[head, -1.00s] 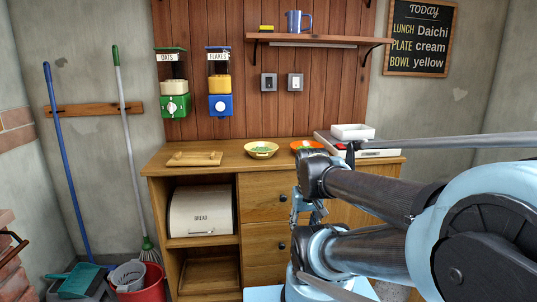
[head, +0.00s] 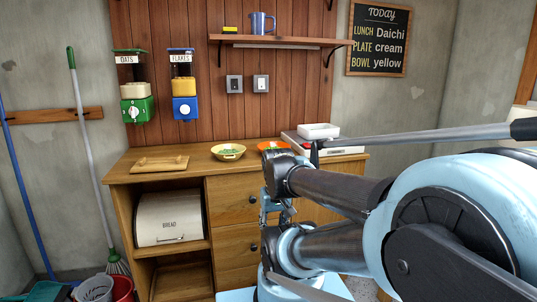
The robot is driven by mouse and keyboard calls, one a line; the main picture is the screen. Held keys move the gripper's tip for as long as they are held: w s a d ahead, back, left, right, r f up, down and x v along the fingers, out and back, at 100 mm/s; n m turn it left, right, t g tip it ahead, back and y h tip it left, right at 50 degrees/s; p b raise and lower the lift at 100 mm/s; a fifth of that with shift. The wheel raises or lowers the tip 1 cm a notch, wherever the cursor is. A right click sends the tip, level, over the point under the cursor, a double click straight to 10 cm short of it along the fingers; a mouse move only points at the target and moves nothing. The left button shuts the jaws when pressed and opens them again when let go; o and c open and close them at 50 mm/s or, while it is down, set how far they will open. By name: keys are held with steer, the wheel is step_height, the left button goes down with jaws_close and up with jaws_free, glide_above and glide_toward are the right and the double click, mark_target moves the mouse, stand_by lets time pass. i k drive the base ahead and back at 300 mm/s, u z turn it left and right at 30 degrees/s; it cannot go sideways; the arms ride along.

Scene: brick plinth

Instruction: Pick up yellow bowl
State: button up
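The yellow bowl (head: 229,153) stands upright on the wooden counter, right of the cutting board, with something green inside it. My gripper (head: 272,212) hangs at the end of my folded arm, low in front of the cabinet drawers and below the counter top. It is well apart from the bowl. Its fingers are small and partly hidden by my arm, so I cannot tell whether they are open or shut.
An orange bowl (head: 272,146) stands right of the yellow one, partly behind my arm. A cutting board (head: 160,164) lies at the left of the counter (head: 120,170). A white container (head: 319,131) stands at the back right. A shelf (head: 280,41) hangs above.

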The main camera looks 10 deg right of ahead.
mark_target(224, 152)
steer(key=u, duration=1)
steer(key=k, duration=1.2)
steer(key=z, duration=1.4)
steer(key=i, duration=1)
